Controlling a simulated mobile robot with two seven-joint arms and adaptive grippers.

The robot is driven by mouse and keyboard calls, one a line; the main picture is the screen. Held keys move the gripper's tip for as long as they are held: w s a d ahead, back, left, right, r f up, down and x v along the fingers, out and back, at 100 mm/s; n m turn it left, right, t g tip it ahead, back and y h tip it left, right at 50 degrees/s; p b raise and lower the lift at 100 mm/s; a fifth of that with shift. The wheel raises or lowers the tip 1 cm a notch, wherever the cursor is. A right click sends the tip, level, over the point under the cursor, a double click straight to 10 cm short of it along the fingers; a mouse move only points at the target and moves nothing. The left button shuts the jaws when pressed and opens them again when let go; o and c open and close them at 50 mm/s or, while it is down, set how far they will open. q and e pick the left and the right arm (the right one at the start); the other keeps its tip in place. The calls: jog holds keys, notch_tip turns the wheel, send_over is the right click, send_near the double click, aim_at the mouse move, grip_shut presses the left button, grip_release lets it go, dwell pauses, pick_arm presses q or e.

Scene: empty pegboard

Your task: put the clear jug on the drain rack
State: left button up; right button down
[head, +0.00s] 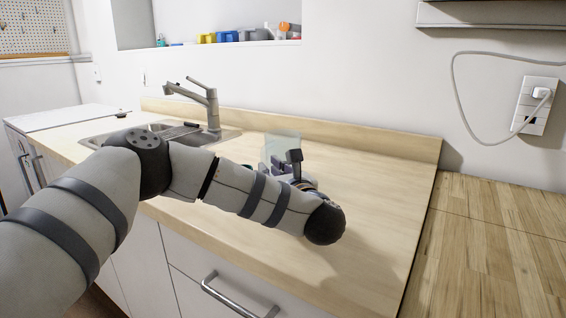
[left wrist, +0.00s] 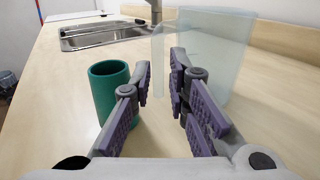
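The clear jug (left wrist: 215,55) stands upright on the wooden counter, with its handle (left wrist: 157,65) toward the left in the left wrist view. In the head view the jug (head: 284,146) is partly hidden behind my left gripper (head: 287,164). My left gripper (left wrist: 161,72) is open, its purple-padded fingers apart, with the handle seen in the gap between the fingertips. I cannot tell whether the handle is inside the grip or just beyond it. A dark, rack-like piece (head: 178,131) lies at the sink; I cannot tell surely that it is the drain rack. My right gripper is out of view.
A green cup (left wrist: 109,88) stands just left of my left fingers. The sink (head: 227,134) with its faucet (head: 212,108) is set in the counter further left. The counter's right part (head: 390,175) is clear. A low backsplash (head: 350,140) runs along the wall.

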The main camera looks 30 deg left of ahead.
pick_arm(q)
jog(key=x, duration=0.4)
jog(key=shift+w+a+f, duration=0.1)
jog(key=shift+a+f, duration=0.05)
jog(key=shift+a, duration=0.15)
jog(key=shift+d, duration=0.1)
grip_shut()
